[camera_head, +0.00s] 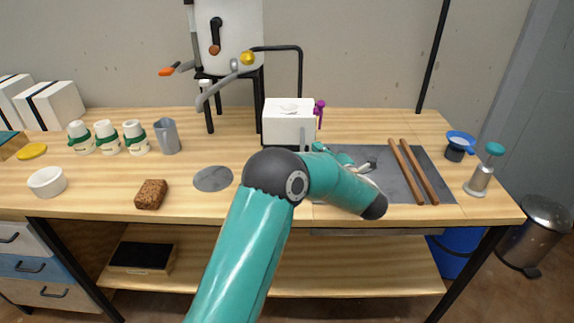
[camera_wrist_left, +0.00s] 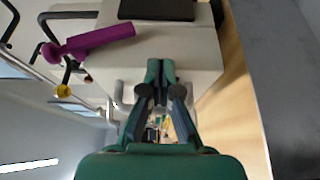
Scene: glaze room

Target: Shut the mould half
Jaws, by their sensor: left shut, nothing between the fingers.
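The white plaster mould (camera_head: 287,127) stands on the bench, behind my arm's elbow. Its top bears a grey patch, and a purple piece (camera_head: 319,113) sticks up at its right side. In the left wrist view the white mould (camera_wrist_left: 203,50) fills the upper middle, with the purple piece (camera_wrist_left: 102,41) at its left. My left gripper (camera_wrist_left: 161,66) is shut and empty, its fingertips in front of the white face. I cannot tell whether they touch. In the head view my arm partly hides the gripper. I cannot tell how far apart the mould halves are. My right gripper is not in view.
A grey mat (camera_head: 437,184) with two wooden sticks (camera_head: 411,171) lies right of the mould. A grey disc (camera_head: 213,179), brown sponge (camera_head: 151,194), grey jug (camera_head: 167,136) and several white-and-green bottles (camera_head: 106,137) stand left. A white machine (camera_head: 237,40) rises behind.

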